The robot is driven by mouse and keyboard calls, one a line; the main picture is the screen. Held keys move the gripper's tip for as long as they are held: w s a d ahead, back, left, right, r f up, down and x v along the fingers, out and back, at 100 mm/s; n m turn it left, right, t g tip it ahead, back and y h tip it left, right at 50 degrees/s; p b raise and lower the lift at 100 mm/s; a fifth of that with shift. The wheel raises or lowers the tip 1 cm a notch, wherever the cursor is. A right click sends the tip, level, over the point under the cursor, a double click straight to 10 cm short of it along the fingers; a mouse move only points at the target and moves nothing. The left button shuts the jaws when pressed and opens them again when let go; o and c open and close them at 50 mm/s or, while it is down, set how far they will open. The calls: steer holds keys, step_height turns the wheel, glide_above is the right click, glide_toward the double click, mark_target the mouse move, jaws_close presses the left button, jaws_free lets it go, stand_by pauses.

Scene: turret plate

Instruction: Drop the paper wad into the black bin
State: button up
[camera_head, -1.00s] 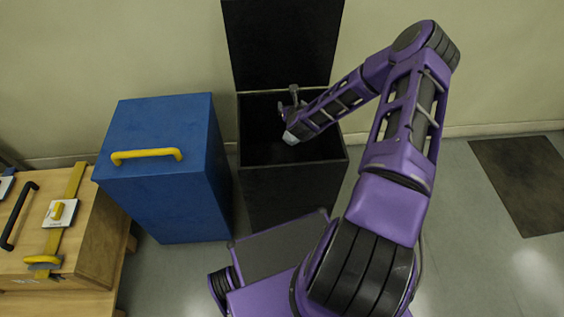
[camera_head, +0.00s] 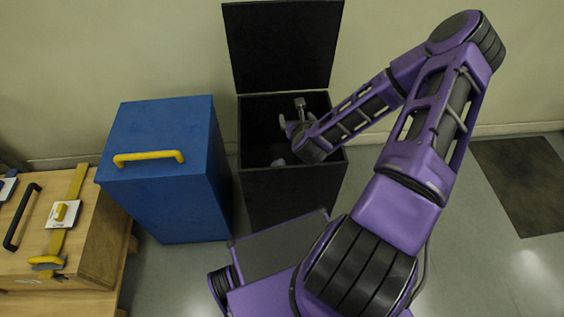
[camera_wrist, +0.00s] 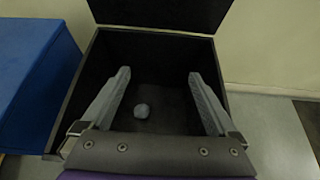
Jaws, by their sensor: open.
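My gripper (camera_head: 291,112) is over the bin opening. In the wrist view my gripper (camera_wrist: 158,73) is open, with nothing between its fingers.
A closed blue bin (camera_head: 165,205) with a yellow handle (camera_head: 149,156) stands just left of the black bin. A wooden bench (camera_head: 104,225) with handles and latches is at far left. A dark mat (camera_head: 525,185) lies on the open floor at right.

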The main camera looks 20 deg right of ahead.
steer(key=v, duration=0.5)
steer(key=shift+s+r, duration=0.1)
steer(key=shift+s, duration=0.05)
